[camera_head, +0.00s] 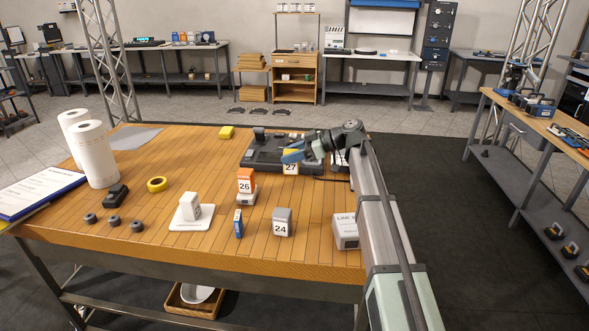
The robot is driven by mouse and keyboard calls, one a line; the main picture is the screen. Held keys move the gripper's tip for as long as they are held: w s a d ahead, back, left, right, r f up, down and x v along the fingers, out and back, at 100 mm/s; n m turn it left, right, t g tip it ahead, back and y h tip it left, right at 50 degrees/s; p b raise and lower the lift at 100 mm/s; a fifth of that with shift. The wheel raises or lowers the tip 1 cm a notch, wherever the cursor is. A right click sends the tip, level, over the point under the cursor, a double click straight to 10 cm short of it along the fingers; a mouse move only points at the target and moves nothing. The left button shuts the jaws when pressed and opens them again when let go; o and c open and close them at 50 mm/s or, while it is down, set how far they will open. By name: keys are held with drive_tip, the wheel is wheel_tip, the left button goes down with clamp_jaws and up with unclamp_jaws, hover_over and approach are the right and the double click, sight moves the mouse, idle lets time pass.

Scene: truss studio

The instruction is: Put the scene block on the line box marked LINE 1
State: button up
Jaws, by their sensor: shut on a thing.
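An orange-topped block marked 26 (246,181) sits on a white base, and a grey block marked 24 (282,222) stands nearer the front.
The dark console (262,160) lies at the back. The table between block 24 and the line box is clear.

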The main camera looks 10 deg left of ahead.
drive_tip(key=shift+w+d+r, duration=0.15)
drive_tip(key=shift+d+r, duration=0.15)
drive_tip(key=shift+r, duration=0.05)
drive_tip(key=d+r+m+t, duration=0.15)
drive_tip(key=d+r, duration=0.25)
drive_tip(key=d, duration=0.5)
drive_tip(key=s+d+r+t, duration=0.1)
drive_tip(key=s+d+r, duration=0.1)
drive_tip(key=s+d, duration=0.3)
drive_tip(key=g, duration=0.2)
hover_over(348, 224)
drive_tip(key=shift+n, duration=0.45)
drive_tip(key=shift+f, duration=5.2)
drive_tip(key=shift+f, duration=0.1)
drive_tip(key=o, duration=1.1)
